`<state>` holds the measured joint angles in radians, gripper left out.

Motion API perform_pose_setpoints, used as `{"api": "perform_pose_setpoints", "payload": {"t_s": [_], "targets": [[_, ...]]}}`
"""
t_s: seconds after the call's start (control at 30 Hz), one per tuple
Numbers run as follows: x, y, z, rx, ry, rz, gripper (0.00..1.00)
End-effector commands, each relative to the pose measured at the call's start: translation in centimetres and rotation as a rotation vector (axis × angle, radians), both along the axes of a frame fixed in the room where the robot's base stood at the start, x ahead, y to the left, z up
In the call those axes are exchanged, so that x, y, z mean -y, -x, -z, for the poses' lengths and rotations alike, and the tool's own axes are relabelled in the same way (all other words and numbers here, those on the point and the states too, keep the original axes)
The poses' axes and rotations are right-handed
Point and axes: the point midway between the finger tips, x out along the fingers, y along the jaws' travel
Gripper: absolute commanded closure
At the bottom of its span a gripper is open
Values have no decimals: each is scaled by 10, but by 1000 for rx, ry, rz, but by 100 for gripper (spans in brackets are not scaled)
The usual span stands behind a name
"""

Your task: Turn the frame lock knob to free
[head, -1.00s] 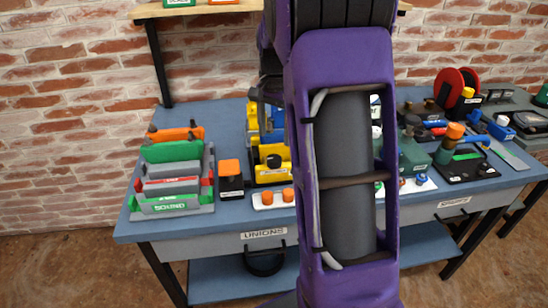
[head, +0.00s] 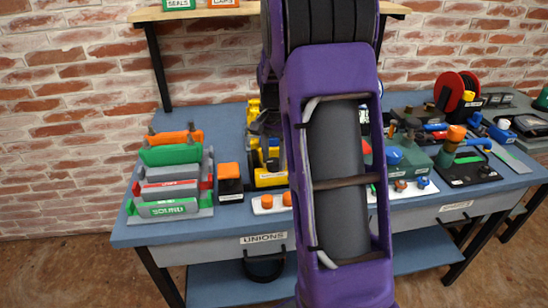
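A yellow frame (head: 270,179) stands on the blue bench, left of my purple arm and partly hidden behind it. A small dark knob-like part shows on it, but I cannot tell if this is the frame lock knob or how it is set. A grey part at the end of my arm, likely my gripper (head: 264,122), shows at the arm's left edge above the yellow frame. Its fingers are mostly hidden, and I cannot tell if it touches anything.
Left on the blue bench (head: 232,222) are a rack of green, grey and orange pieces (head: 170,180), an orange-topped black block (head: 229,182) and a white plate with orange knobs (head: 270,212). Right are a green valve block (head: 412,160) and a red reel (head: 449,90). A shelf is above.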

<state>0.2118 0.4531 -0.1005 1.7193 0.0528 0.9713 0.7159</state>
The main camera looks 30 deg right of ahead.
Motion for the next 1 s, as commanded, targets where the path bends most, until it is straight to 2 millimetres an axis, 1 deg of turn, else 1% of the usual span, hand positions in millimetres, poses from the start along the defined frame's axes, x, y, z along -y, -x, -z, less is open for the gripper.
{"api": "perform_pose_setpoints", "payload": {"t_s": [0.03, 0.17, 0.2, 0.27, 0.47, 0.67, 0.87, 1.0], "targets": [[0, 0, 0, 0, 0, 0, 60], [0, 0, 0, 0, 0, 0, 83], [0, 0, 0, 0, 0, 0, 91], [0, 0, 0, 0, 0, 0, 100], [0, 0, -1, 0, 0, -10, 100], [0, 0, -2, -1, 0, -72, 100], [1, 0, -2, -2, -1, -208, 100], [0, 0, -2, -2, 0, -336, 100]]}}
